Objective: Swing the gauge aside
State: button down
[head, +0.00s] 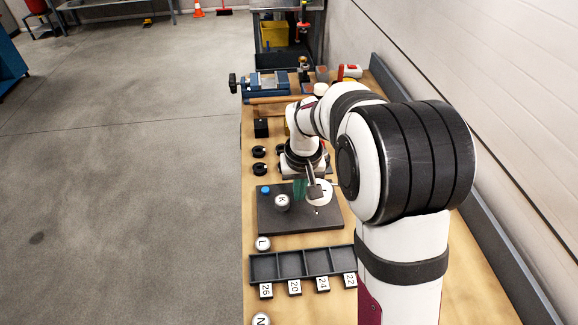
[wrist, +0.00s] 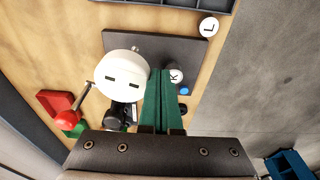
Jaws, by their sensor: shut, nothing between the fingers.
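The gauge appears to be the round white piece (head: 318,192) at the right part of a dark plate (head: 325,221). In the wrist view this white piece (wrist: 122,68) shows two dark slots and a small stub at its edge. My gripper (head: 300,190) is low over the plate, on the left side of the white piece. In the wrist view its green fingers (wrist: 160,74) are together and empty, close beside the white piece; I cannot tell whether they touch it. A round piece marked K (wrist: 175,76) is just past the fingers on their other side.
A blue button (head: 265,189) is on the plate's far left corner. A disc marked L (head: 263,243) and a divided tray (head: 312,264) stand nearer. Black round parts (head: 259,152) lie beyond the plate. A red-knobbed lever (wrist: 66,119) shows in the wrist view.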

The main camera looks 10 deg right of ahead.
jog(key=shift+s+d, duration=0.35)
jog(key=shift+d, duration=0.15)
jog(key=shift+s+d, duration=0.25)
jog(key=shift+d, duration=0.3)
jog(key=shift+s+d, duration=0.2)
jog(key=shift+d, duration=0.35)
jog(key=shift+s+d, duration=0.2)
jog(key=shift+d, duration=0.6)
jog(key=shift+w+a, duration=0.15)
jog(key=shift+a, duration=0.35)
jog(key=shift+r, duration=0.1)
notch_tip(320, 180, up, 9)
jog(key=shift+f, duration=0.1)
